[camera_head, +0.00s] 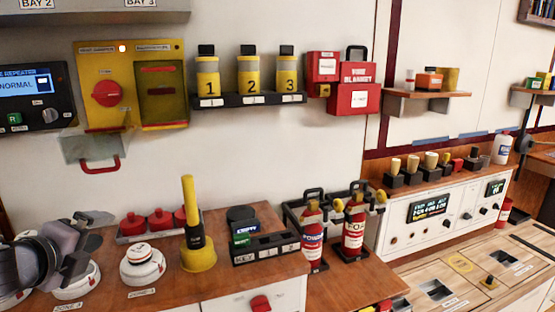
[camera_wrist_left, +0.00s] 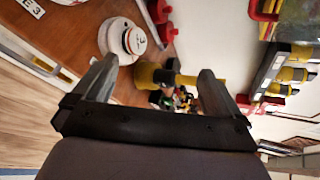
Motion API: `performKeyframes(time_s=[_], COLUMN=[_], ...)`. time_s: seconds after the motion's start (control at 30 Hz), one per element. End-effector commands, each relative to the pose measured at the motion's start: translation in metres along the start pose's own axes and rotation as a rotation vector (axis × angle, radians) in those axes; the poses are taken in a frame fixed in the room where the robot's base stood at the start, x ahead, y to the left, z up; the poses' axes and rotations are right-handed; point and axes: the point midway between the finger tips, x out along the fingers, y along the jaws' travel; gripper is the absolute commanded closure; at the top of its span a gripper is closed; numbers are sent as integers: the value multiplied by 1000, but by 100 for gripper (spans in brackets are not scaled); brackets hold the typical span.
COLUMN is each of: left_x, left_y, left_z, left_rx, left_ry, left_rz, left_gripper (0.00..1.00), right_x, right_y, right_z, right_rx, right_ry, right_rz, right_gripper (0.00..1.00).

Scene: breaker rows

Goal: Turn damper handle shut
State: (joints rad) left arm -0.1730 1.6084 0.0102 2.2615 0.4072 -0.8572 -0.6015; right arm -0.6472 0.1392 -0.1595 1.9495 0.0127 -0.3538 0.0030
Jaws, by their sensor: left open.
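A yellow wall panel (camera_head: 160,85) hangs at the upper left of the head view. It carries a round red knob (camera_head: 107,93) on its left half and a dark slatted window on its right half. Below it a grey flap (camera_head: 88,149) juts out with a red pull handle (camera_head: 103,166). I cannot read which of these is labelled as the damper handle. My left gripper (camera_head: 80,235) is low at the left of the head view, below the panel and apart from it. In the left wrist view the left gripper (camera_wrist_left: 158,70) is open with nothing between its fingers. My right gripper is not in view.
The wooden counter below holds white round detectors (camera_head: 143,265), red items, a yellow-handled tool (camera_head: 192,225) and a black key rack (camera_head: 262,248). Two extinguishers (camera_head: 312,235) stand to the right. Numbered yellow canisters (camera_head: 250,75) sit on a wall shelf right of the panel.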

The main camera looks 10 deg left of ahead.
Motion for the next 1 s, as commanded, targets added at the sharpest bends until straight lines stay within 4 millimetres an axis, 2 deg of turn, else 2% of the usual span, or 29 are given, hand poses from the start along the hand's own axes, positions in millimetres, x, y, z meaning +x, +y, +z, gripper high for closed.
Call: performKeyframes(time_s=[0.03, 0.2, 0.47, 0.67, 0.8, 1.0], left_x=[7, 24, 32, 26, 14, -8], left_y=[18, 72, 151, 203, 236, 268], left_z=[-8, -37, -94, -147, -190, -252], left_rx=[-86, -341, -729, -1015, -1223, -1510], left_ry=[29, 103, 176, 204, 210, 198], left_rz=[16, 56, 134, 198, 246, 311], left_gripper=[1, 1, 1, 1, 1, 1], right_x=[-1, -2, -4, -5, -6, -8], right_y=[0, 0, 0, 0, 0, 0], right_z=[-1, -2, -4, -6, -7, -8], right_rx=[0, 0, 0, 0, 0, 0], right_ry=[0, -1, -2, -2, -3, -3], right_rz=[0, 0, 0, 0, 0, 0], right_gripper=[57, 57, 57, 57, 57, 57])
